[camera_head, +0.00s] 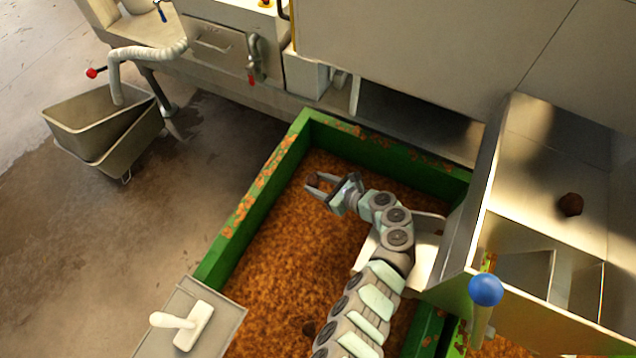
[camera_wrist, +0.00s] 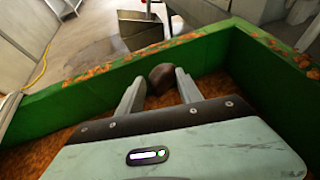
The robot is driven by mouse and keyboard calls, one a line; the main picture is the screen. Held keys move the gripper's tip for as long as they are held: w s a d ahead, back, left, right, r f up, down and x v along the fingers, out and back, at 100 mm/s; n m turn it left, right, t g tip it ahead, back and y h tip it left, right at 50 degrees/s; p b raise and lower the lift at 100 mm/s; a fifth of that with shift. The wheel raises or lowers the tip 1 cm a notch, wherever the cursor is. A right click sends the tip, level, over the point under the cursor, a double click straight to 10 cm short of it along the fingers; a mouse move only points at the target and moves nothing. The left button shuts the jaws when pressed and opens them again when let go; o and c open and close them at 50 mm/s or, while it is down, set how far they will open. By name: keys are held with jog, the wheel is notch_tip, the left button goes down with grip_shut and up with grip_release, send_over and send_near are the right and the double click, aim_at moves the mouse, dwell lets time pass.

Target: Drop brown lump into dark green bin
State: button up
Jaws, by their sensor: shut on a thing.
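My gripper (camera_head: 316,186) is shut on a brown lump (camera_wrist: 162,77), which sits between the two fingertips in the wrist view. In the head view the lump (camera_head: 312,180) shows as a small dark shape at the fingers. The gripper is over the green bin (camera_head: 255,195), inside its outline near the far left part. The bin is filled with loose orange-brown mash. Its green walls (camera_wrist: 100,84) also show beyond the fingers in the wrist view. How high the lump is above the mash I cannot tell.
A second brown lump (camera_head: 570,204) lies in the steel trough at right. Another dark lump (camera_head: 308,328) lies on the mash by my arm. A blue knob (camera_head: 485,289) stands at lower right. A white-handled scraper (camera_head: 183,325) lies on a grey plate. Grey tubs (camera_head: 100,125) stand at left.

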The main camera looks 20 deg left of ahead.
jog(key=o, duration=1.4)
jog(key=shift+o, duration=0.2)
jog(key=shift+r, duration=0.15)
notch_tip(320, 180, up, 20)
jog(key=p, duration=0.3)
